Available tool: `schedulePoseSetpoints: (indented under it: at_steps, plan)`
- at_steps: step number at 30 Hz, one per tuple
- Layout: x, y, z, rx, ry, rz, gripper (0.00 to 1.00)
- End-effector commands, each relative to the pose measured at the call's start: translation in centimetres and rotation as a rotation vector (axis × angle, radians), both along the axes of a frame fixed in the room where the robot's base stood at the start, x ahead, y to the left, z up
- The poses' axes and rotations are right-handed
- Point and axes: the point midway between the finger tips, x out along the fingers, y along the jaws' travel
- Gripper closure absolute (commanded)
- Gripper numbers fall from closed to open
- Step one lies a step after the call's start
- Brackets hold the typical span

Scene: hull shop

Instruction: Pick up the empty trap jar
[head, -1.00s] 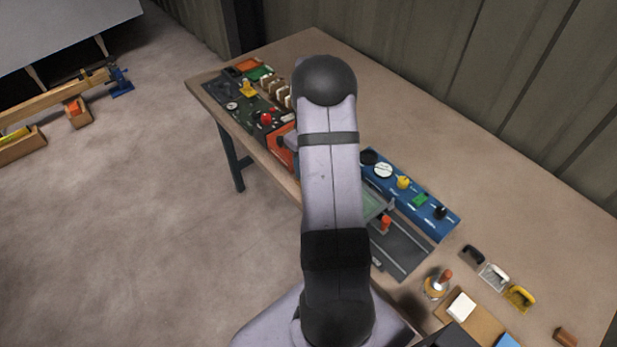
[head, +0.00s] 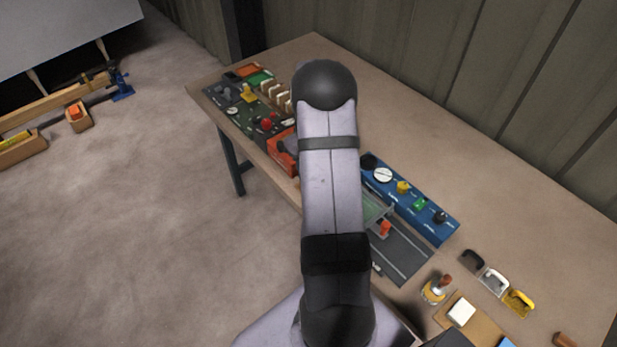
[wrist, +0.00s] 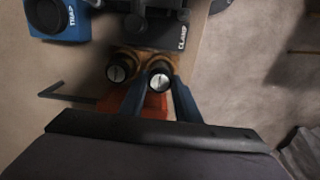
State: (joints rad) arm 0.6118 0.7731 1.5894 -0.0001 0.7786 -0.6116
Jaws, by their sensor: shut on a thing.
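In the wrist view, two small round jars with dark rims and pale tops stand side by side in brown ring seats. My gripper (wrist: 160,82) is shut on the right jar (wrist: 159,80), with one blue-grey finger on each side. The left jar (wrist: 121,68) is just outside the left finger. I cannot tell from the tops which jar is empty. In the head view my own arm hides the gripper and both jars.
A blue unit marked TRAP (wrist: 60,22) and a dark part marked CLAMP (wrist: 160,25) lie close beyond the jars. The bench (head: 440,120) is clear towards the wall.

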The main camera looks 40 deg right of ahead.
Motion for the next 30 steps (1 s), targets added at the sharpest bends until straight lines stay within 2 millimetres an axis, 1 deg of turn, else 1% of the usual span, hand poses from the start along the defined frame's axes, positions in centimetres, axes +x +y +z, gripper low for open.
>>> schedulePoseSetpoints:
  at_steps: [1, 21, 25, 30]
  plan:
    - [0.0, 0.0, 0.7, -0.001, -0.001, 0.000, 0.90]
    - [0.0, 0.0, 5.5, 0.000, 0.000, 0.000, 0.90]
    - [0.0, 0.0, 5.9, 0.000, 0.000, 0.000, 0.90]
    - [0.0, 0.0, 5.9, 0.000, 0.000, 0.000, 0.90]
